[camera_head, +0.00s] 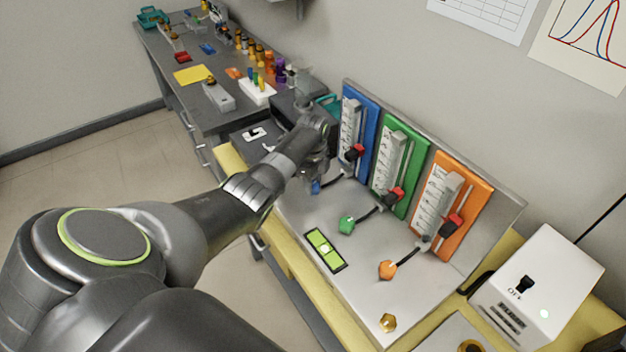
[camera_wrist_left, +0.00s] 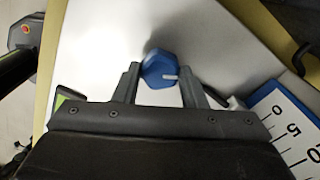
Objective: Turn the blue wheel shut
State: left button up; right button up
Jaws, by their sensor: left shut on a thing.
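The blue wheel (camera_wrist_left: 158,66) is a small faceted knob with a white mark, and it sits between the two fingers of my left gripper (camera_wrist_left: 160,84) in the left wrist view. The fingers are shut on it from both sides. In the head view, the left gripper (camera_head: 315,178) reaches down over the blue wheel (camera_head: 315,187), of which only a small part shows. A blue flow-meter panel (camera_head: 366,115) with a white scale stands behind it. My right gripper is not in view.
Green (camera_head: 347,225) and orange (camera_head: 387,270) wheels stand to the right on the same metal panel. A level (camera_head: 325,250) lies in front of them. A white box with a switch (camera_head: 536,290) stands at the right. The dark bench (camera_head: 215,115) behind holds bottles and racks.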

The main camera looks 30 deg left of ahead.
pick_arm(q)
jog(key=shift+w+m, duration=0.1)
jog(key=shift+m, duration=2.2)
jog(key=o, duration=1)
jog(key=shift+r, duration=0.6)
notch_tip(320, 180, up, 16)
jog(key=shift+r, duration=0.15)
